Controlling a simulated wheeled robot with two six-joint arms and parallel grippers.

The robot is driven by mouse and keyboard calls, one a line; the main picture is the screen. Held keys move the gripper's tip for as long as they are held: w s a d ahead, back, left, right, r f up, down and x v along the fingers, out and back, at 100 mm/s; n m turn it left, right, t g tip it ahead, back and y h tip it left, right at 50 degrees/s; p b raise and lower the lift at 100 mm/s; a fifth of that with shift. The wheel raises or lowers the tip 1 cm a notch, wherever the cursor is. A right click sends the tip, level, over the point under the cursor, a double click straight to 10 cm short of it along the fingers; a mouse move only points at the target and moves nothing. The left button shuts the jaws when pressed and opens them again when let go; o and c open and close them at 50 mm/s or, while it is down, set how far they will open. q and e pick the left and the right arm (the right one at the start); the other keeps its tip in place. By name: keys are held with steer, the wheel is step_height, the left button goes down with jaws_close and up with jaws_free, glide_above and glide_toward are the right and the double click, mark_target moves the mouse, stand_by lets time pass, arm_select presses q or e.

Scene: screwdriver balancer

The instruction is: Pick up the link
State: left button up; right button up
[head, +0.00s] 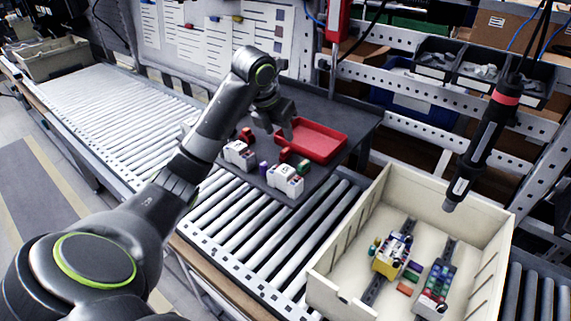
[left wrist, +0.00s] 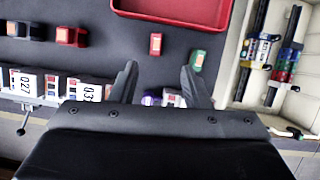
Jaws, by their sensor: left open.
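My left gripper (head: 275,125) is above the dark table, beside the red tray, with its jaws open and empty. In the left wrist view (left wrist: 159,68) its two fingers point toward a small red piece (left wrist: 155,43) and a small green piece (left wrist: 198,60), which lie apart on the table. I cannot tell which of these pieces is the link. My right gripper is not in view.
The red tray (head: 325,140) is at the back of the table. White numbered blocks (head: 240,155) stand near its front edge. A cream bin (head: 345,215) holding rails and modules is on the right. A black screwdriver (head: 485,140) hangs above it. Roller conveyors (head: 265,235) run alongside.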

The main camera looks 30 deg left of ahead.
mark_target(284, 151)
arm_select(q)
steer(key=x, duration=0.4)
steer(key=shift+w+f, duration=0.15)
steer(key=shift+f, duration=0.05)
steer(key=shift+w+a+f+p, duration=0.1)
steer(key=shift+f+p, duration=0.4)
steer(key=x, duration=0.1)
steer(key=p+x, duration=0.1)
steer(key=x, duration=0.1)
steer(key=shift+a+f, duration=0.2)
steer(key=shift+f, duration=0.1)
steer(key=shift+w+f, duration=0.25)
steer(key=shift+f, duration=0.15)
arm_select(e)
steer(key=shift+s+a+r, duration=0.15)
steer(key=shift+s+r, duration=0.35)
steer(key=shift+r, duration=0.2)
arm_select(q)
steer(key=shift+c, duration=0.3)
jaws_close()
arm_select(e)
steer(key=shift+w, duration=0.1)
